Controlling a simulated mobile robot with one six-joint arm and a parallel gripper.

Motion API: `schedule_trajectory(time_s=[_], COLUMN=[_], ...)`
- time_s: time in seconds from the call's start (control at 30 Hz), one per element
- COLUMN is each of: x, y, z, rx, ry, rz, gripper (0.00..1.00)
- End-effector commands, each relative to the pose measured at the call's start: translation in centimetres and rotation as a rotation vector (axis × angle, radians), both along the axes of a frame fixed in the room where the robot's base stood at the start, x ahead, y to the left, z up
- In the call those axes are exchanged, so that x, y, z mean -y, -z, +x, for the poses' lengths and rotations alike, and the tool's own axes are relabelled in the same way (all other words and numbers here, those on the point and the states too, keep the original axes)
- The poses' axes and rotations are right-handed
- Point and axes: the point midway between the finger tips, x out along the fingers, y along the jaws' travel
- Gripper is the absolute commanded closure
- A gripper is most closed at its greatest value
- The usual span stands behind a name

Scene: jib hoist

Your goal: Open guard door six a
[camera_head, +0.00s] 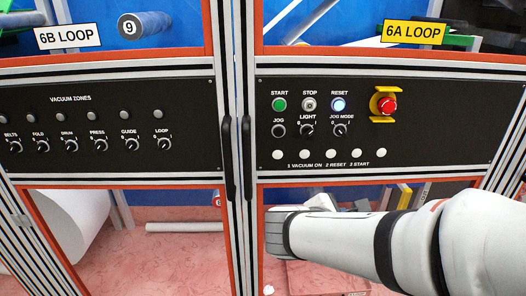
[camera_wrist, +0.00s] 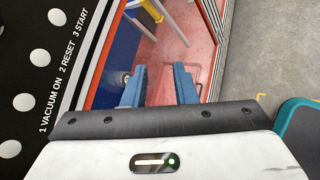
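Guard door 6A is the right-hand door with an orange-red frame (camera_head: 257,205) and a yellow "6A LOOP" label (camera_head: 414,33). It looks closed beside the 6B door (camera_head: 35,225). Two black upright handles stand side by side at the middle seam; the right one (camera_head: 247,158) is on the 6A side, the left one (camera_head: 227,158) on the 6B side. My arm comes in from the right, its end below the control panel. My gripper (camera_wrist: 160,82) shows two blue fingers apart with nothing between them. No handle shows in the wrist view; the fingertips are not distinguishable in the head view.
The 6A panel (camera_head: 420,150) carries green start, lit reset and a red emergency stop (camera_head: 386,104) in a yellow guard, just above my arm. Bare grey floor (camera_wrist: 265,50) shows at right in the wrist view. A white roll (camera_head: 70,225) lies behind the 6B door.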

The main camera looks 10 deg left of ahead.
Motion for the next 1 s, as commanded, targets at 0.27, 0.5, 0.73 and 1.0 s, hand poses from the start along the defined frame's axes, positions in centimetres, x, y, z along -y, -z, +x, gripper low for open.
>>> schedule_trajectory(time_s=[0.27, 0.5, 0.73, 1.0], x=[-16.7, -22.7, -22.9, -23.1], y=[-5.5, -7.0, -7.1, -7.1], z=[1.5, 0.2, 3.3, 7.0], rx=[0.203, 0.312, 0.317, 0.316], ry=[-0.638, -0.815, -0.818, -0.819], rz=[-0.541, -0.702, -0.709, -0.707], gripper=[0.75, 0.75, 0.75, 0.75])
